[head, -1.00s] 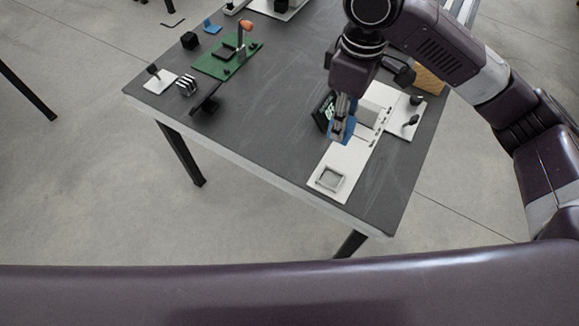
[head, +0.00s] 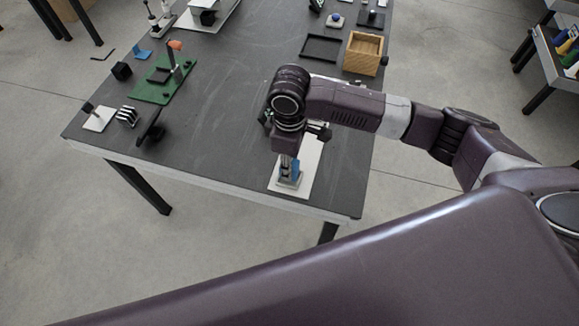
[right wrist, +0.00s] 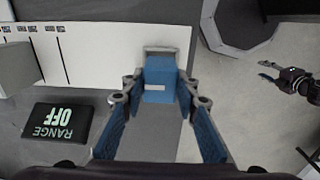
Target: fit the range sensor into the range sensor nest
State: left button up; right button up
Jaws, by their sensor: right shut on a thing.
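The range sensor (right wrist: 158,81) is a blue block with a small white label in the right wrist view. My right gripper (right wrist: 157,90) is shut on it, one finger on each side, pointing down in the head view (head: 288,168). The range sensor nest (right wrist: 181,36) is a pale square frame on a white panel. It shows in the head view (head: 291,184) below the gripper. The block overlaps the nest in view and hides part of it; I cannot tell whether it is seated. My left gripper (right wrist: 268,71) appears small at the wrist view's right edge, fingers apart and empty.
A dark display reading "RANGE OFF" (right wrist: 57,122) lies beside the white panel (right wrist: 100,60). A grey block (right wrist: 15,68) stands at the wrist view's left. The table edge is close to the nest. A green board (head: 163,83) and wooden box (head: 362,54) stand farther off.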

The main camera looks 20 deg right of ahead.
notch_tip(320, 180, down, 2)
jog(key=shift+f, duration=0.1)
pick_arm(q)
jog(key=shift+d+r, duration=0.1)
jog(key=shift+d, duration=0.35)
pick_arm(e)
jog(key=shift+f, duration=0.1)
jog(key=o, duration=1.1)
jog(key=shift+f, duration=0.15)
jog(key=shift+o, duration=0.2)
jog(key=shift+r, duration=0.2)
pick_arm(q)
jog(key=shift+a+f+b, duration=0.2)
jog(key=shift+f+b, duration=0.45)
jog(key=shift+f, duration=0.05)
pick_arm(e)
notch_tip(320, 180, up, 12)
jog(key=shift+f, duration=0.1)
